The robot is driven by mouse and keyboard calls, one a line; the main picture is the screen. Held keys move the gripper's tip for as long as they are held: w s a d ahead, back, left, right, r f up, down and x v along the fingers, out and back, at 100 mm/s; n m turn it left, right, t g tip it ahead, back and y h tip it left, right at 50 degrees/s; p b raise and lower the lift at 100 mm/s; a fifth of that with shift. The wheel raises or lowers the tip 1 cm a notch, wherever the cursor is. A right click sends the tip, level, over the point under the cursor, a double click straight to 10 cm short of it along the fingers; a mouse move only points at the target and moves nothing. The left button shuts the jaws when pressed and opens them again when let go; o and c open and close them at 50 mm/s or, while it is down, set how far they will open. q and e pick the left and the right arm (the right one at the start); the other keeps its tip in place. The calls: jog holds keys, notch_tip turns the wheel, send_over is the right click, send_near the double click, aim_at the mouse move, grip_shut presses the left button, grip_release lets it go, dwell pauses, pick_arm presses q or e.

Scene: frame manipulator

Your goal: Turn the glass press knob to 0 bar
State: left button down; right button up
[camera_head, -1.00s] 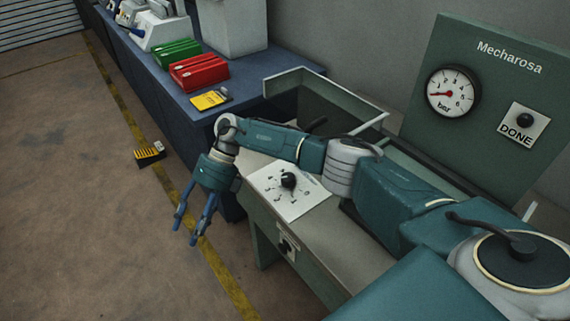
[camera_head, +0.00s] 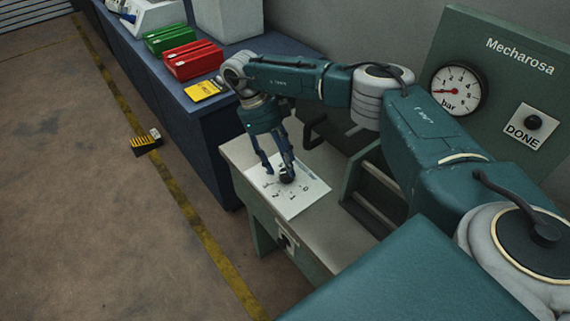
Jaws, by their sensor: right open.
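The black knob (camera_head: 287,175) sits on a white dial plate (camera_head: 296,205) with markings, on top of the green press bench. My right gripper (camera_head: 279,176) is open and points down over the dial, with its fingers at the knob. One finger partly hides the knob, and I cannot tell whether they touch. The round bar gauge (camera_head: 456,90) is on the green Mecharosa panel, its red needle pointing left toward the low numbers. My left gripper is not in view.
A DONE button (camera_head: 533,122) is on the panel. A blue bench (camera_head: 206,112) with green (camera_head: 168,39) and red boxes (camera_head: 192,60) and a yellow item (camera_head: 203,90) stands at the left. A second small knob (camera_head: 286,242) is on the bench front.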

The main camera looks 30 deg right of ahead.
aim_at(287, 175)
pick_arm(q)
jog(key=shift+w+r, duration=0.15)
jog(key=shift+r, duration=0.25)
pick_arm(e)
jog(key=shift+x, duration=1.25)
jog(key=shift+w, duration=0.1)
jog(key=c, duration=1.1)
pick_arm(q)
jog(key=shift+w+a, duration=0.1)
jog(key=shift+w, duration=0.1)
